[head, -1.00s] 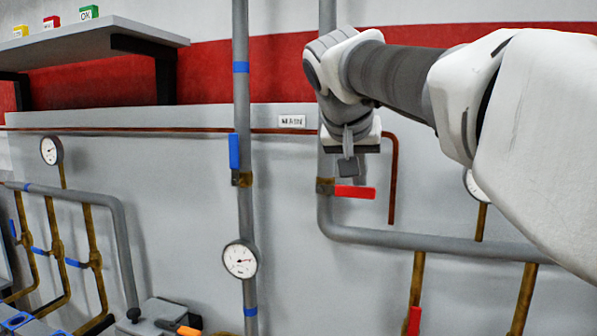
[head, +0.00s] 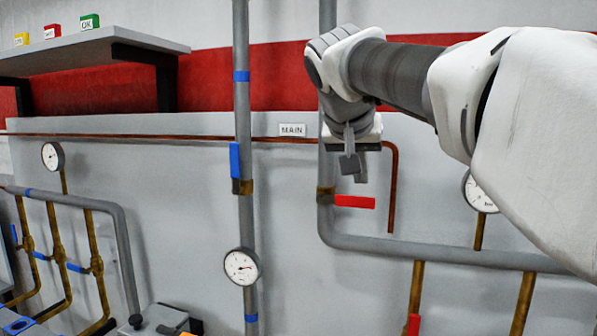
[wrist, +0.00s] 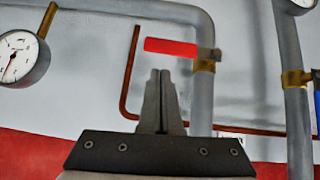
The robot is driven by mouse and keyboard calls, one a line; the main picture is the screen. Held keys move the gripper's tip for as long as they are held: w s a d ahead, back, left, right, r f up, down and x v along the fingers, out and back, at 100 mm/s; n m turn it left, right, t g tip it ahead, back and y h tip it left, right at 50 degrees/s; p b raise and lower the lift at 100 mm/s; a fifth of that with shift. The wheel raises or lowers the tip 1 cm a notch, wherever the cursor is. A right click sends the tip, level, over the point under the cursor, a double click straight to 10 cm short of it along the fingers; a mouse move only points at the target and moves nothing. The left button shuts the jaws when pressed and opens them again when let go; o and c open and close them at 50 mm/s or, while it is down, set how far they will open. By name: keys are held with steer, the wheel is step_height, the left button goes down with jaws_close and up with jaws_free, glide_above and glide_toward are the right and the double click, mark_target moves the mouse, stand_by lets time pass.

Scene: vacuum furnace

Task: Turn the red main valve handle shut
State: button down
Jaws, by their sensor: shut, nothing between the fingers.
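The red main valve handle (head: 355,201) sticks out horizontally to the right from a brass valve body (head: 326,195) on a vertical grey pipe. A "MAIN" label (head: 292,130) is on the wall up and left of it. My gripper (head: 351,168) is just above the handle in the head view, apart from it. In the wrist view, which looks upside down, the handle (wrist: 170,46) lies crosswise beyond the closed fingertips (wrist: 160,72), with a gap between. The fingers are shut and empty.
A second vertical pipe to the left carries a blue handle (head: 235,160) and a gauge (head: 241,266). A thin copper pipe (head: 393,190) runs down right of the red handle. A grey pipe (head: 440,250) crosses below. A shelf (head: 100,48) juts out at upper left.

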steer(key=w+d+r+p+v, duration=0.1)
steer(key=r+p+v, duration=0.15)
steer(key=v, duration=0.95)
steer(key=s+f+n+y, duration=0.1)
steer(key=s+f, duration=0.5)
steer(key=f, duration=0.5)
steer(key=s+f+n+g+y, duration=0.1)
steer(key=s+f, duration=0.5)
steer(key=f, duration=0.5)
steer(key=s+f+n+g+y, duration=0.1)
steer(key=s+f+n+y, duration=0.1)
steer(key=s+f, duration=0.4)
step_height(320, 180, down, 5)
steer(key=shift+s+d, duration=0.25)
steer(key=shift+d, duration=0.25)
